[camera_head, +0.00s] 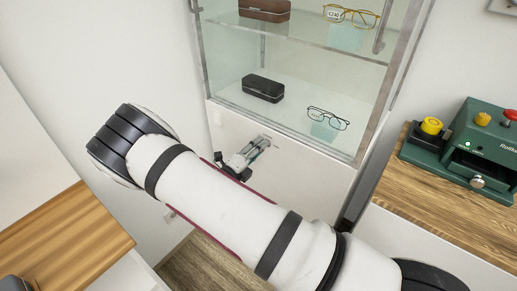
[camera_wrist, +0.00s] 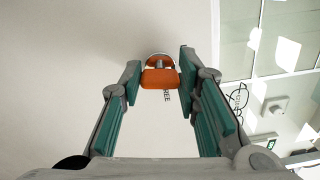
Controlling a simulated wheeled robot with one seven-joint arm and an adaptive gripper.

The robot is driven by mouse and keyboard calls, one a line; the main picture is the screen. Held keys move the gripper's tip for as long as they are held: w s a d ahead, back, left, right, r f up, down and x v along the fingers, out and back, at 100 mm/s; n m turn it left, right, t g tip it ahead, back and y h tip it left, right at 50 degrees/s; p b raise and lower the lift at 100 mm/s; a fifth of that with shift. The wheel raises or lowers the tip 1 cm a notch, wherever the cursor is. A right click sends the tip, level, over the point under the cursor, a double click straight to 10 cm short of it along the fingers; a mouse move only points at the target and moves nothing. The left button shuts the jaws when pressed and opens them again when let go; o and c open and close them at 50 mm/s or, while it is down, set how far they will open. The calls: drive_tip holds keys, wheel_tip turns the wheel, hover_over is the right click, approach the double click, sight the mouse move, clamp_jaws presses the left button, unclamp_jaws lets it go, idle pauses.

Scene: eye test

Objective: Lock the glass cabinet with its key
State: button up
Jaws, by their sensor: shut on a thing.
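The glass cabinet (camera_head: 283,124) has glass panes in a grey frame above a white lower panel. My gripper (camera_head: 262,143) is in front of that white panel, just below the glass. In the wrist view my gripper (camera_wrist: 160,82) is shut on the orange head of the key (camera_wrist: 159,77). A round metal piece, seemingly the lock (camera_wrist: 159,59), shows just beyond the key head against a pale surface. The key's shaft is mostly hidden, and I cannot tell how far it is in the lock. In the head view the key is too small to make out.
Inside the cabinet are a black case (camera_head: 263,88), dark glasses (camera_head: 328,118), a brown case (camera_head: 264,9) and yellow glasses (camera_head: 351,15). A green machine (camera_head: 470,150) stands on a wooden counter (camera_head: 425,190) at right. Another wooden top (camera_head: 65,245) is at lower left.

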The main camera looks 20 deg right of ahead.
drive_tip(key=shift+f+n, duration=0.1)
drive_tip(key=shift+n, duration=0.9)
drive_tip(key=o, duration=1.2)
drive_tip(key=shift+c, duration=0.2)
drive_tip(key=v, duration=1.2)
